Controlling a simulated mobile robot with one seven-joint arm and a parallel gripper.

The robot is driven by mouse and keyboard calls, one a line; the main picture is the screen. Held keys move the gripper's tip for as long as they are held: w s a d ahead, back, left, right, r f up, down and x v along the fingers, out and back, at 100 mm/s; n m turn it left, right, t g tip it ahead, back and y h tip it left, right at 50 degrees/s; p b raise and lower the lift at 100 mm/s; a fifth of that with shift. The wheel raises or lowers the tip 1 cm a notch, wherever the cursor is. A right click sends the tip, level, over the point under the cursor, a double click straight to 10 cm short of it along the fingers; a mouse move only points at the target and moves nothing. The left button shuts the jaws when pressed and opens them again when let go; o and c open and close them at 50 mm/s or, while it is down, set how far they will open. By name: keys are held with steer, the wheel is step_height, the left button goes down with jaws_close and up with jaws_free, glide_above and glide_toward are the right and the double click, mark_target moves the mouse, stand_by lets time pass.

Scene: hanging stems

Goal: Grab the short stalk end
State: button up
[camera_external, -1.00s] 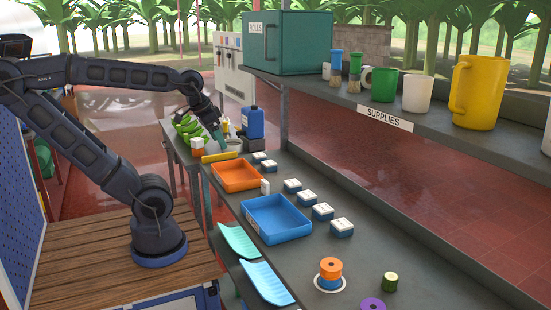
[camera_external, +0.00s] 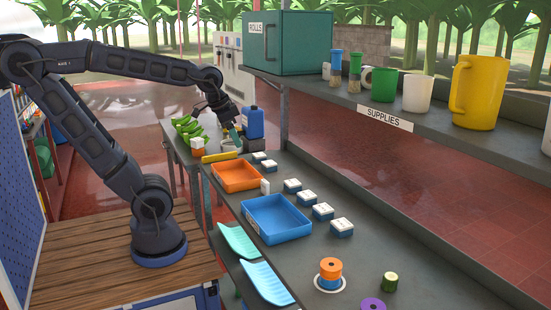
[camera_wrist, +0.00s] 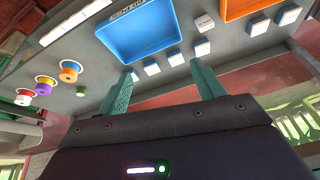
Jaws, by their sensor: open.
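A short dark green cylinder with a pale top (camera_external: 390,282) stands upright at the near right of the grey bench; it looks like the short stalk end. In the wrist view it is a small green spot (camera_wrist: 81,91) at the left, beside the coloured rolls. My gripper (camera_external: 236,134) is far from it, at the back end of the bench near the blue jug. Its two teal fingers (camera_wrist: 164,70) are apart with nothing held between them.
An orange tray (camera_external: 220,186), a blue tray (camera_external: 300,231) and several small boxes (camera_external: 323,211) lie along the bench. An orange roll (camera_external: 330,267) and a purple roll (camera_external: 373,304) are near the green cylinder. The supplies shelf (camera_external: 440,124) overhangs the right side.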

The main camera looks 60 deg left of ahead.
steer(key=w+d+f+m, duration=0.1)
steer(key=w+d+m, duration=0.3)
steer(key=w+d, duration=0.55)
steer(key=m+g+h, duration=0.3)
steer(key=m+g, duration=0.2)
steer(key=m, duration=0.9)
glide_toward(392, 276)
steer(key=x, duration=0.4)
steer(key=shift+s, duration=0.35)
steer(key=shift+w+x, duration=0.15)
steer(key=shift+x, duration=1.4)
steer(key=shift+w+x, duration=0.1)
steer(key=shift+x, duration=1.45)
steer(key=c, duration=1.1)
steer(key=shift+r, duration=0.15)
